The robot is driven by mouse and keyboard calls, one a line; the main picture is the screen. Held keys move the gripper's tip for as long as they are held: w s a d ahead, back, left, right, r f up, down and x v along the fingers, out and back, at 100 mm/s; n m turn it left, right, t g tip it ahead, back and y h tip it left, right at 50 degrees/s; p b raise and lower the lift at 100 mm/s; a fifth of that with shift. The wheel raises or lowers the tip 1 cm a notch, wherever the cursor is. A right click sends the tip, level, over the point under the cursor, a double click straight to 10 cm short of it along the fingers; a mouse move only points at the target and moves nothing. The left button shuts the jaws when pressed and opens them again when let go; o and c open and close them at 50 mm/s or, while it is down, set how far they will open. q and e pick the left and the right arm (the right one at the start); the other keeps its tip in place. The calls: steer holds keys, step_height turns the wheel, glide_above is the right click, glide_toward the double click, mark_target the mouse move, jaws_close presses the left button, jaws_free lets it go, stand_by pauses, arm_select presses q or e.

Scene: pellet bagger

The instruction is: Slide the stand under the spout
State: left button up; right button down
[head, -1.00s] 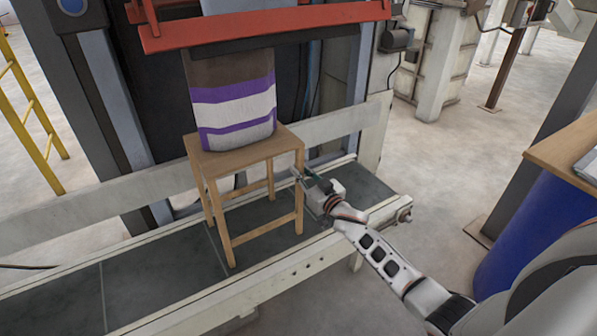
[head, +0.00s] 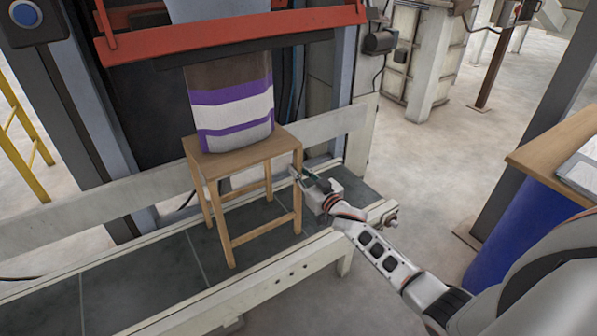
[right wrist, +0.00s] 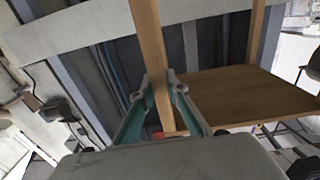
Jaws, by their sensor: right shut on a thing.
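The stand (head: 262,150), a square wooden stool, stands upright on the dark conveyor bed. A brown bag with purple and white bands (head: 232,110) sits on its top. The bag's upper end reaches up behind a red bar (head: 240,36). A pale grey body (head: 215,8) rises above the bar; I cannot make out the spout's mouth. My right gripper (head: 297,173) is shut on the stand's near right leg, just below the seat. In the right wrist view, the leg (right wrist: 150,45) runs between the fingers (right wrist: 162,84), with the seat (right wrist: 245,92) to the right. My left gripper is not in view.
The conveyor (head: 120,275) has free bed to the left and a short stretch to the right of the stand. A pale rail (head: 330,126) runs behind it. A blue drum (head: 520,232) under a wooden top stands at right. A yellow ladder (head: 22,150) is at far left.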

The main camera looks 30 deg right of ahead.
steer(key=shift+d, duration=0.15)
steer(key=c, duration=1.9)
jaws_free()
steer(key=s+d, duration=0.1)
steer(key=s, duration=1.1)
